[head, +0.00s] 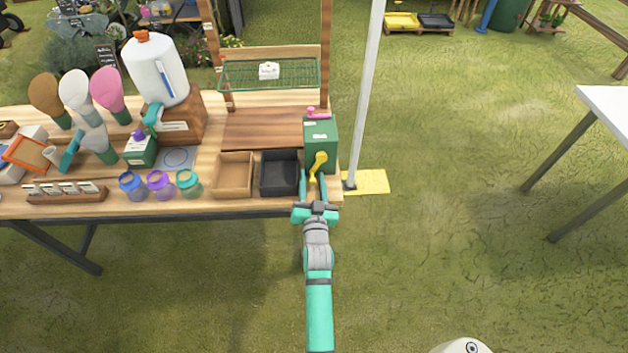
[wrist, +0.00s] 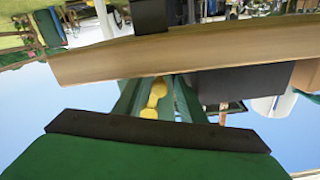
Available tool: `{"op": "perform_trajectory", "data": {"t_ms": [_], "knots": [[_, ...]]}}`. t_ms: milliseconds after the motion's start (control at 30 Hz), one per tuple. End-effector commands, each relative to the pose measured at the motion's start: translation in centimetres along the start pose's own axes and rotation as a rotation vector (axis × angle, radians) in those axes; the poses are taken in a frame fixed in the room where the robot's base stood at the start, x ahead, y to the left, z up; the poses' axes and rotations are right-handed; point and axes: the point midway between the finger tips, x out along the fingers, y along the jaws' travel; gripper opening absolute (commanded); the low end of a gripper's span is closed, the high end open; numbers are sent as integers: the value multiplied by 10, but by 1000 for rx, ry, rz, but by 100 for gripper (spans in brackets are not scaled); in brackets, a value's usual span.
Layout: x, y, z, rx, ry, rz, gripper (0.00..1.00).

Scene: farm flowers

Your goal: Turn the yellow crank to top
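The yellow crank (head: 320,160) is on the front of a green box (head: 321,133) at the table's right end. Its arm hangs down and slightly left from the hub. My gripper (head: 313,179) is in front of the box, its teal fingers apart, with the crank's lower end between them. In the wrist view, the yellow crank (wrist: 155,95) shows between the two green fingers (wrist: 158,97). A gap shows beside it, and I cannot tell whether either finger touches it. The rest of the crank is partly hidden there.
A black tray (head: 279,190) and a wooden tray (head: 234,192) stand left of the box. A pink knob (head: 318,112) tops the box. A white pole (head: 366,95) rises from a yellow base (head: 372,182) to the right. Open grass lies beyond, before a white table (head: 608,105).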

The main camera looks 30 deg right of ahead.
Motion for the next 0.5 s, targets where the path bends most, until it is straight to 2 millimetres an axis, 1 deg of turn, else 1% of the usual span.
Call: {"op": "perform_trajectory", "data": {"t_ms": [233, 333, 467, 500], "knots": [[-1, 3, 0, -1, 0, 4, 37], [-4, 5, 0, -1, 0, 7, 37], [-18, 5, 1, 0, -1, 8, 37], [-24, 5, 1, 1, -1, 8, 37]]}}
